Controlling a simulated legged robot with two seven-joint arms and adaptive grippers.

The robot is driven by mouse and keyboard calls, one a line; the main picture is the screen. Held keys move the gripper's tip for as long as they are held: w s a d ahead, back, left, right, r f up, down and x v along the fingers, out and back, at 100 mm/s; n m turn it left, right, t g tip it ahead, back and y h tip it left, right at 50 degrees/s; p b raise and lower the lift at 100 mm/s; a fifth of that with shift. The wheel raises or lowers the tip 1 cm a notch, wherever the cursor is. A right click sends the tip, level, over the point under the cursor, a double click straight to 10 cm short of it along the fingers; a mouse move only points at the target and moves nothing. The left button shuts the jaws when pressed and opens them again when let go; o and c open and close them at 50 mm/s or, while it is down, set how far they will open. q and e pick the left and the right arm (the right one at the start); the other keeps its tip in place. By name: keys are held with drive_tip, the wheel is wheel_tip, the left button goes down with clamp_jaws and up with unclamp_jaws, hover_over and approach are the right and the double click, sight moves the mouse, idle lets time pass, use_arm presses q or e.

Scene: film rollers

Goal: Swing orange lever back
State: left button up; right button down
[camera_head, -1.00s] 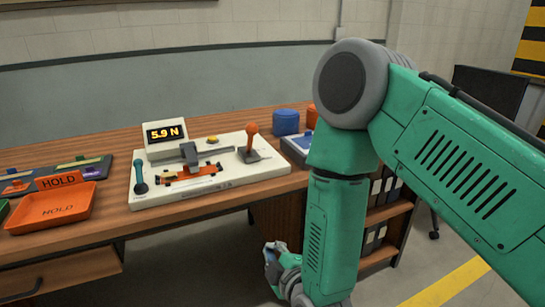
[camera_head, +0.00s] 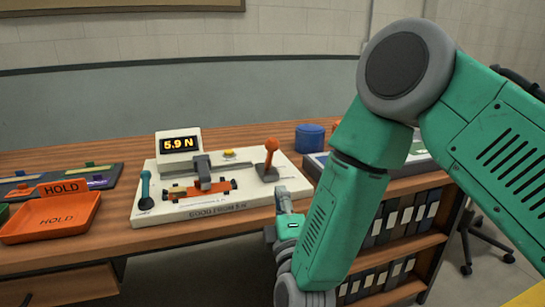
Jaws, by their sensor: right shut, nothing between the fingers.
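The orange lever (camera_head: 270,158) stands near the right end of the white test device (camera_head: 160,212), its round knob up and its shaft close to upright on a dark base. A small display (camera_head: 180,144) on the device reads 5.9 N. My right gripper (camera_head: 281,192) is shut and empty, in front of the device's right front corner, below and a little right of the lever and apart from it. Its green forearm comes down from the upper right and hides part of the desk. My left gripper is not in view.
A teal lever (camera_head: 146,188) stands at the device's left end, and a grey clamp with an orange part (camera_head: 198,190) is in its middle. An orange HOLD tray (camera_head: 52,218) lies to the left. A blue container (camera_head: 310,138) stands behind right. Shelves of binders (camera_head: 397,220) are below the desk.

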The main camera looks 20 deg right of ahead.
sight(273, 150)
drive_tip(key=b+x, duration=0.1)
drive_tip(key=x, duration=0.5)
drive_tip(key=b+x, duration=0.2)
drive_tip(key=x, duration=0.4)
drive_tip(key=shift+d+f, duration=0.1)
drive_tip(key=shift+d, duration=0.15)
drive_tip(key=shift+w+a, duration=0.1)
drive_tip(key=shift+w, duration=0.35)
